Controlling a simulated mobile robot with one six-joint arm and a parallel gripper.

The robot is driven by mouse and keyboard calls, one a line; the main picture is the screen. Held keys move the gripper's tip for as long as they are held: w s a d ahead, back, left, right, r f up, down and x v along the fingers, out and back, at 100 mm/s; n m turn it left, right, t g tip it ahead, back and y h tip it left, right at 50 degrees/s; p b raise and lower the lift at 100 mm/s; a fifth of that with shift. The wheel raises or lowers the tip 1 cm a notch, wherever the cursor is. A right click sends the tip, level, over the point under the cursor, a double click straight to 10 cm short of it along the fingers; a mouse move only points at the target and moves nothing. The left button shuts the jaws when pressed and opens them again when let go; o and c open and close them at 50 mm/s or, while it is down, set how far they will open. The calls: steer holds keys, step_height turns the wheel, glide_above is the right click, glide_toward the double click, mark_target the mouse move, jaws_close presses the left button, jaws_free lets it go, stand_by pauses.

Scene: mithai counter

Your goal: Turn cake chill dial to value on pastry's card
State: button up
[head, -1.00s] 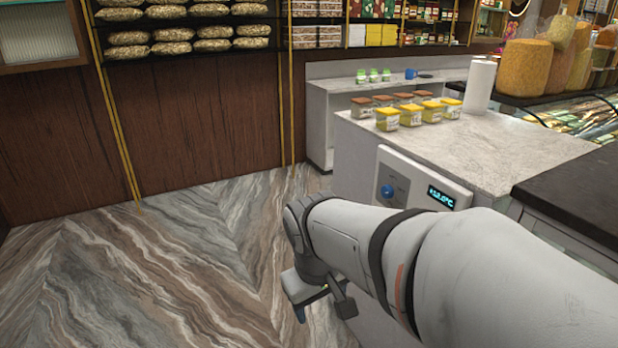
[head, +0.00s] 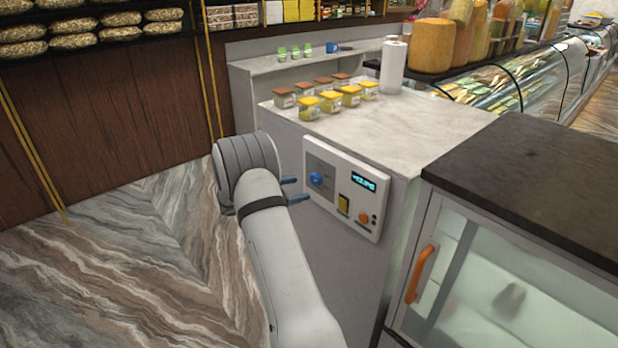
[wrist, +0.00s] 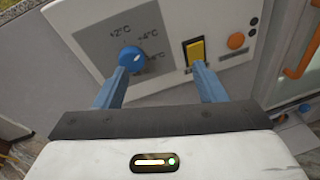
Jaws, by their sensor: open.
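The blue dial (head: 316,179) sits on a white control panel (head: 345,212) on the side of the marble-topped counter. In the wrist view my gripper's left fingertip (wrist: 160,78) region lies just below the dial. No pastry card is readable.
A yellow switch (head: 344,204) and an orange knob (head: 364,218) are on the same panel. Yellow- and brown-lidded jars and a paper roll (head: 394,66) stand on the counter (head: 420,125). A glass cabinet with an orange handle (head: 421,274) is at right. The floor at left is clear.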

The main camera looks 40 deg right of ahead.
mark_target(313, 181)
steer(key=w+d+f+n+p, duration=0.1)
steer(key=d, duration=0.2)
steer(key=w+d+f+n+t+h+p, duration=0.1)
steer(key=w+d+f, duration=0.1)
steer(key=d, duration=0.2)
steer(key=w+d+f+n+t+h+p, duration=0.1)
steer(key=w+d+p, duration=0.1)
steer(key=d, duration=0.1)
steer(key=shift+d+f+n, duration=0.2)
steer(key=shift+d+n, duration=0.1)
steer(key=shift+n, duration=0.1)
steer(key=shift+c, duration=0.4)
